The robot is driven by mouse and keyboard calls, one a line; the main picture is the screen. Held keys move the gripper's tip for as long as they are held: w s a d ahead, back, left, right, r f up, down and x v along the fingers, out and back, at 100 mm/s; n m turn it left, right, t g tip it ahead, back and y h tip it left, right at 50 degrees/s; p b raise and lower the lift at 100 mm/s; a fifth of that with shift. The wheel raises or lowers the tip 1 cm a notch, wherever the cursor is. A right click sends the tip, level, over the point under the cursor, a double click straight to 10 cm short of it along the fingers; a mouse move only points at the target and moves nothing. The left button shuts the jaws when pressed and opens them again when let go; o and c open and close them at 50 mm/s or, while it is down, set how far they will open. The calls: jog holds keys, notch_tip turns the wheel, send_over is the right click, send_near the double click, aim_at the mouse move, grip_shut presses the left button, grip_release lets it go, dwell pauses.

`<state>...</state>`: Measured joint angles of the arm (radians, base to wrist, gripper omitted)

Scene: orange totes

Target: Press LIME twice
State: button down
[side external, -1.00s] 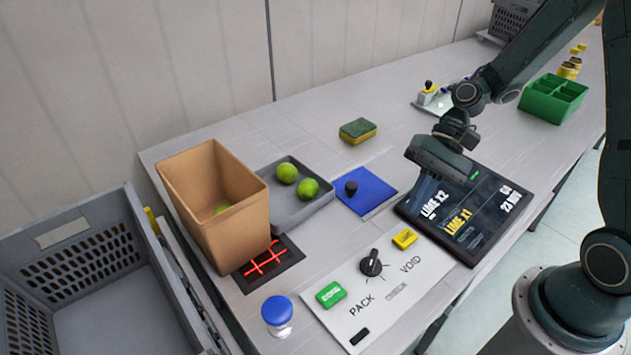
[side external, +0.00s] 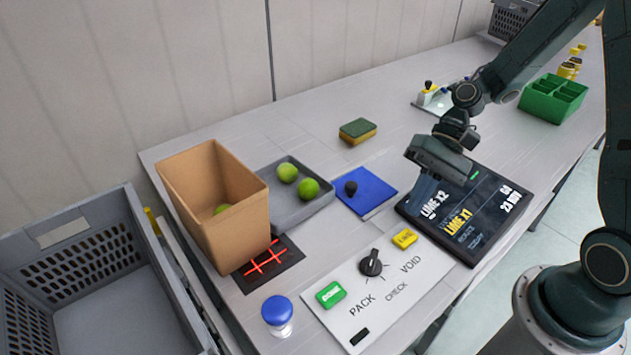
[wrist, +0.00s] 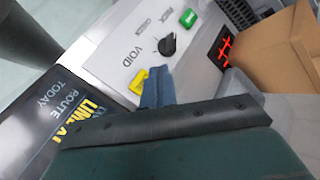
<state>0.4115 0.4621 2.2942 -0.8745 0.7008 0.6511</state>
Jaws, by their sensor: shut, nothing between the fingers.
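The white panel (side external: 350,308) carries a yellow button (side external: 404,239), a green button (side external: 331,294) and a black knob (side external: 371,263). The lettering on the yellow button is too small to read surely. A dark screen (side external: 483,245) beside the panel shows "LIME X2" in white and "LIME X1" in yellow. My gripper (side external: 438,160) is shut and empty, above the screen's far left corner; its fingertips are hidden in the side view. In the wrist view its blue-grey finger (wrist: 157,88) shows beside the yellow button (wrist: 138,80), with contact not visible.
Two limes (side external: 309,188) lie in a grey tray (side external: 320,207); another is inside the cardboard box (side external: 240,240). A blue pad (side external: 375,197) holds a dark knob. A blue-capped jar (side external: 278,312) stands by the panel. A sponge (side external: 357,131) and green bin (side external: 545,105) lie farther back.

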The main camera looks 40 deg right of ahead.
aim_at(408, 233)
jog(key=shift+r, duration=0.1)
dwell(0.5)
notch_tip(408, 233, up, 4)
jog(key=shift+f, duration=0.2)
jog(key=shift+f, duration=0.15)
dwell(0.3)
jog(key=shift+f, duration=4.3)
jog(key=shift+f, duration=0.9)
jog(key=shift+r, duration=0.95)
jog(key=shift+r, duration=0.1)
